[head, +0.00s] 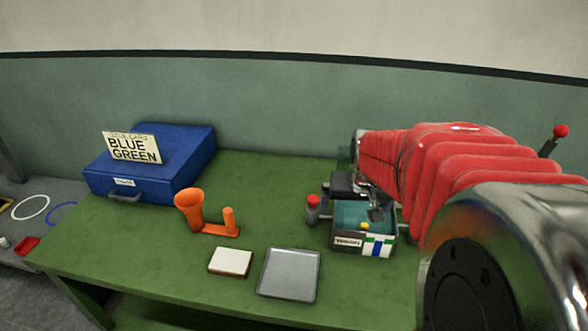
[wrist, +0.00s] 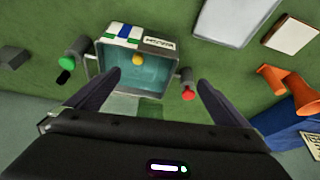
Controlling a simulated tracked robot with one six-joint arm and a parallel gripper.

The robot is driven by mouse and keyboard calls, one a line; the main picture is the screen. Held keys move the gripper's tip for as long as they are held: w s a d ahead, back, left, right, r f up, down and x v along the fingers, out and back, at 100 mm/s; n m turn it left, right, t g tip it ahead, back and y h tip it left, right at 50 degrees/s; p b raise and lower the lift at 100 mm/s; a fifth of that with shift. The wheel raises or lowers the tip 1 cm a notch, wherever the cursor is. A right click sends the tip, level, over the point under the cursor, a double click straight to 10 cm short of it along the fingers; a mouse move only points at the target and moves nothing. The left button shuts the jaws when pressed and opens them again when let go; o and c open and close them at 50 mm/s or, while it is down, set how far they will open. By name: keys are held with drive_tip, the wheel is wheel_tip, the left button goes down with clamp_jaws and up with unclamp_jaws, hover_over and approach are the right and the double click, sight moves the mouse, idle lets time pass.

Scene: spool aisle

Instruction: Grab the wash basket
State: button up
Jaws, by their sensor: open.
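A small open-topped box (head: 378,245) with teal inside, a white front with blue and green bands and a small label stands on the green table; it is the likeliest wash basket. It also shows in the wrist view (wrist: 148,44). A yellow ball-like piece (head: 365,227) shows inside it; I cannot tell whether it is a knob or loose. My gripper (wrist: 158,80) is open and empty above the box's back side, its fingers apart. In the head view my gripper (head: 366,194) partly hides the box's back.
A red-topped post (head: 313,208) stands left of the box; a green-topped one (wrist: 68,63) is across from it. A grey tray (head: 289,274), white block (head: 230,262), orange holder (head: 190,207) and blue case (head: 150,165) with a sign stand left. The wall is behind.

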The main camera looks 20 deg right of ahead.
drive_tip(key=m, duration=0.1)
hover_over(362, 227)
drive_tip(key=s, duration=0.1)
wheel_tip(362, 227, down, 3)
drive_tip(key=shift+s+r, duration=0.15)
drive_tip(key=shift+x, duration=4.15)
drive_tip(key=shift+s+d, duration=0.15)
drive_tip(key=shift+x, duration=2.8)
drive_tip(key=shift+c, duration=0.3)
drive_tip(key=c, duration=0.9)
